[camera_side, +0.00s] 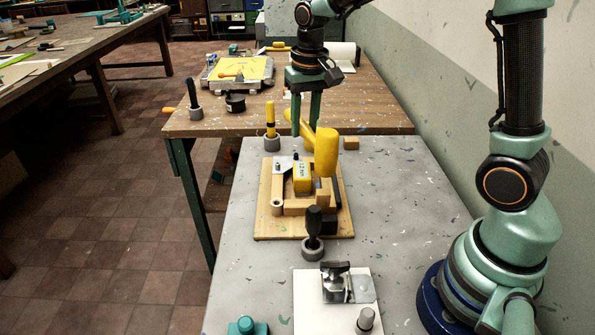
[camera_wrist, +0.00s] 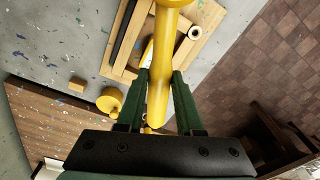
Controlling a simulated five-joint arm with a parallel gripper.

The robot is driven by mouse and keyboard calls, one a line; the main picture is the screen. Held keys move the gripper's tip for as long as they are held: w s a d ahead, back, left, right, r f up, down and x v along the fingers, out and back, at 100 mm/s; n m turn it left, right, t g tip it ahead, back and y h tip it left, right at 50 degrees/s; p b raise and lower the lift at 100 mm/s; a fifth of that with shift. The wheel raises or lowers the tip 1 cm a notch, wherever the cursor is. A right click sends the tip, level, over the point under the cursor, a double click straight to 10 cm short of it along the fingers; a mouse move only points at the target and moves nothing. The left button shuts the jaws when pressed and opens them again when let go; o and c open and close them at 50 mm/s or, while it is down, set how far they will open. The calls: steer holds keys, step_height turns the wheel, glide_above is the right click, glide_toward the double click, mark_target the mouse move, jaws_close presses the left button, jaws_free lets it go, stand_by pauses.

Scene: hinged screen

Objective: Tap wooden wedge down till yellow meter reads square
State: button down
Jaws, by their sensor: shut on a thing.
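My gripper (camera_side: 308,118) is shut on the yellow mallet (camera_side: 326,152), and its head is over the back right part of the wooden board (camera_side: 343,225). In the wrist view the mallet's handle runs between the green fingers (camera_wrist: 160,80), with its head cut off at the top edge. The yellow meter (camera_side: 302,178) sits within the wooden frame (camera_side: 276,192) on the board; its reading is too small to make out. A small wooden piece (camera_side: 323,192) right of the meter may be the wedge; the mallet partly hides that area.
A black-handled tool (camera_side: 313,222) stands in a grey holder in front of the board. A yellow-handled tool (camera_side: 270,120) stands behind it. A loose wooden block (camera_side: 351,143) lies at the back right. A white plate with a metal clamp (camera_side: 336,282) is nearer.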

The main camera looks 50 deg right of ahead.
step_height(320, 180, down, 5)
steer(key=shift+r, duration=3.15)
steer(key=shift+f, duration=0.65)
step_height(320, 180, down, 6)
steer(key=shift+r, duration=3.45)
